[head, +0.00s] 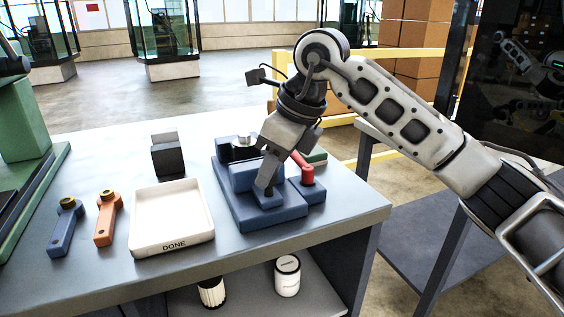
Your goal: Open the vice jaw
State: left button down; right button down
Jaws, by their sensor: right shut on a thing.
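A blue vice (240,208) sits on the right part of the grey bench, with a raised blue block at its middle. A round metal part shows at its back, and a red lever with a round red end (307,174) is at its right side. My right gripper (267,181) reaches down from the upper right, fingers pointing down at the front of the vice. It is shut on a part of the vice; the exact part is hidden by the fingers. My left gripper is not in view.
A white tray marked DONE (174,242) stands left of the vice. A dark block (166,157) is behind it. A blue tool (65,229) and an orange tool (106,220) lie left of the tray. A green machine (22,120) stands at the far left. Two canisters are on the lower shelf.

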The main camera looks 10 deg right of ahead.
jog(key=c, duration=1.1)
grip_release()
jog(key=shift+r, duration=0.1)
jog(key=shift+c, duration=0.2)
jog(key=shift+o, duration=0.2)
jog(key=shift+d+r, duration=0.15)
jog(key=shift+r, duration=0.2)
jog(key=p+v, duration=0.1)
jog(key=v, duration=1.4)
jog(key=shift+s, duration=0.2)
jog(key=shift+d, duration=0.1)
